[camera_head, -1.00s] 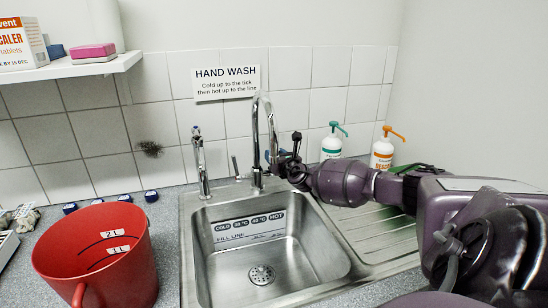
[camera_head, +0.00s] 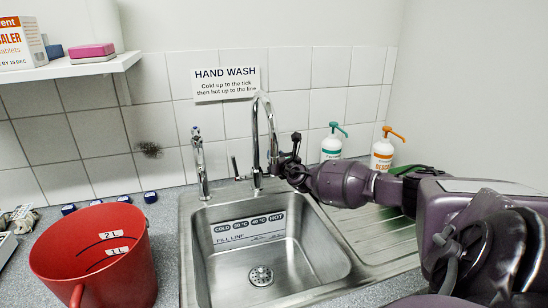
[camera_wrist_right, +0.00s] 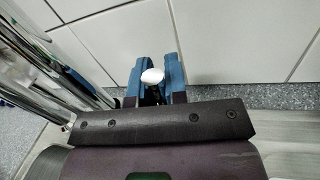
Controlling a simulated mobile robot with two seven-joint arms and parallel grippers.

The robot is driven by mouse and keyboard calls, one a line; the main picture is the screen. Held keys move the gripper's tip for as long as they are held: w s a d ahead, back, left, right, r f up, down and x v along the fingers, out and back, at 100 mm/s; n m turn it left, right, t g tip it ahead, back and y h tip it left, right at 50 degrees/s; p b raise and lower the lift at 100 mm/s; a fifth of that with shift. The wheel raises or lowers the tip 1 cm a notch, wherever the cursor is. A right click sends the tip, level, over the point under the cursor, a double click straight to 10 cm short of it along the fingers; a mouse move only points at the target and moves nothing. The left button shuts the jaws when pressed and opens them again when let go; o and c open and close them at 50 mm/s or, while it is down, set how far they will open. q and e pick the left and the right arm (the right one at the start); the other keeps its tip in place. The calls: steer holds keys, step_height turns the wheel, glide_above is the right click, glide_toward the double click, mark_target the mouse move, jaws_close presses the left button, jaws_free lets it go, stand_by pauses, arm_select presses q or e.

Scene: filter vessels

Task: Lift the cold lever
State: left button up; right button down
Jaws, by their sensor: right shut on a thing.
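A chrome swan-neck tap (camera_head: 255,125) stands behind the sink. A thin lever (camera_head: 236,167) sticks up on its left side. My right gripper (camera_head: 276,160) is at the tap's right side and hides that side in the head view. In the right wrist view its blue fingers are shut on a pale, rounded lever end (camera_wrist_right: 152,76), just in front of the tiles. No cold or hot marking shows on either lever, so I cannot tell by mark which is cold. No water stream is visible. My left gripper is not in view.
The steel sink (camera_head: 190,270) looks empty, with its drain (camera_head: 261,275) showing. A smaller tap (camera_head: 200,165) stands left. A red bucket (camera_head: 130,275) is on the counter at left. Two pump bottles (camera_head: 332,147) (camera_head: 382,155) stand behind the drainer, close to my right arm.

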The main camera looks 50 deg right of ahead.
steer(key=shift+s+f+b, duration=0.1)
steer(key=shift+f+b, duration=0.3)
steer(key=shift+b, duration=0.05)
steer(key=shift+s+a+t+b, duration=0.1)
steer(key=shift+t+b, duration=0.2)
steer(key=shift+b, duration=0.15)
steer(key=shift+s+a+t+b, duration=0.2)
steer(key=shift+t+b, duration=0.3)
steer(key=shift+b, duration=0.4)
steer(key=shift+s+a+n+t+h+b, duration=0.1)
steer(key=shift+s+n+t+h+b, duration=0.25)
steer(key=shift+t+b, duration=0.6)
steer(key=shift+s+a+r+b, duration=0.1)
steer(key=shift+s+r+b, duration=0.15)
steer(key=shift+b, duration=0.3)
steer(key=shift+r, duration=0.3)
steer(key=c, duration=1.3)
jaws_free()
steer(key=shift+o, duration=0.8)
